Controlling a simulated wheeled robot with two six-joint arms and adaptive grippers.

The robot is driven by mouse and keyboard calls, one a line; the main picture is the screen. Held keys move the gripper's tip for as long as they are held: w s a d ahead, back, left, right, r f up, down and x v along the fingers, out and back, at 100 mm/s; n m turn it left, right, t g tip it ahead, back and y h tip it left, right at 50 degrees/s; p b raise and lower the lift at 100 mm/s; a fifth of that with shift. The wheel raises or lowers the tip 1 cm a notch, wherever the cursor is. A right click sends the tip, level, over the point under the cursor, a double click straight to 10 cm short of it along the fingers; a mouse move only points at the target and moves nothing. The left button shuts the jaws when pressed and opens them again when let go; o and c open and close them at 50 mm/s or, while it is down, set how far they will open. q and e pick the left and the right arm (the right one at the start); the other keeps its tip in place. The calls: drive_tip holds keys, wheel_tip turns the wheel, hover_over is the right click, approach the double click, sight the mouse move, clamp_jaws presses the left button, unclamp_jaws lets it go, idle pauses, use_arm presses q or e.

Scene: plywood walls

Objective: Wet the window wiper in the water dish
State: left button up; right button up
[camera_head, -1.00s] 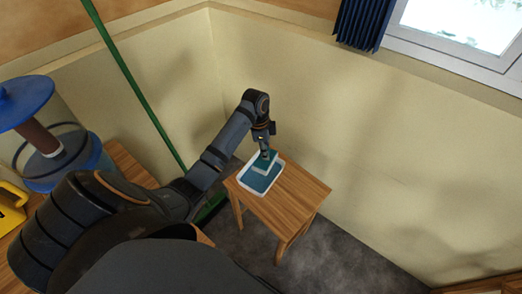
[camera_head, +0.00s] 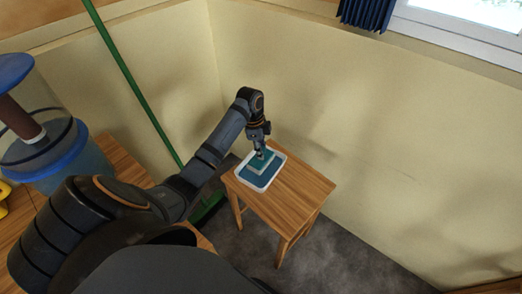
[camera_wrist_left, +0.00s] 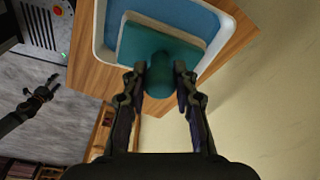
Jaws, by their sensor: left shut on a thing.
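The window wiper (camera_head: 261,160) is a teal block with a pale layer and a rounded teal handle. My left gripper (camera_head: 260,152) is shut on the handle, pointing down. The water dish (camera_head: 242,177) is a white-rimmed rectangular tray with blue water, on a small wooden stool. The wiper is within the dish's outline, toward its far side; I cannot tell how deep it sits. In the left wrist view the fingers (camera_wrist_left: 160,78) grip the wiper's handle (camera_wrist_left: 159,72), with the dish rim (camera_wrist_left: 100,30) around the block. My right gripper (camera_wrist_left: 45,92) shows small at the left, fingers apart and empty.
The wooden stool (camera_head: 300,190) has bare top to the right of the dish. A green pole (camera_head: 130,80) leans at the left near a blue-lidded water container (camera_head: 60,165) on a wooden table. Plain walls (camera_head: 370,140) stand behind and to the right.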

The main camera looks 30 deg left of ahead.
use_arm(q)
drive_tip(key=shift+f, duration=0.65)
drive_tip(key=shift+f+b, duration=0.45)
drive_tip(key=shift+f, duration=1.45)
use_arm(e)
drive_tip(key=shift+s+f, duration=0.1)
drive_tip(key=shift+f, duration=0.8)
use_arm(q)
drive_tip(key=shift+r, duration=0.1)
wheel_tip(320, 180, up, 8)
drive_tip(key=p, duration=0.9)
use_arm(e)
wheel_tip(320, 180, up, 9)
drive_tip(key=shift+r, duration=0.15)
use_arm(q)
drive_tip(key=shift+p, duration=0.3)
use_arm(e)
drive_tip(key=shift+r, duration=0.1)
use_arm(q)
wheel_tip(320, 180, up, 4)
drive_tip(key=p, duration=0.5)
use_arm(e)
wheel_tip(320, 180, up, 5)
drive_tip(key=shift+f, duration=0.15)
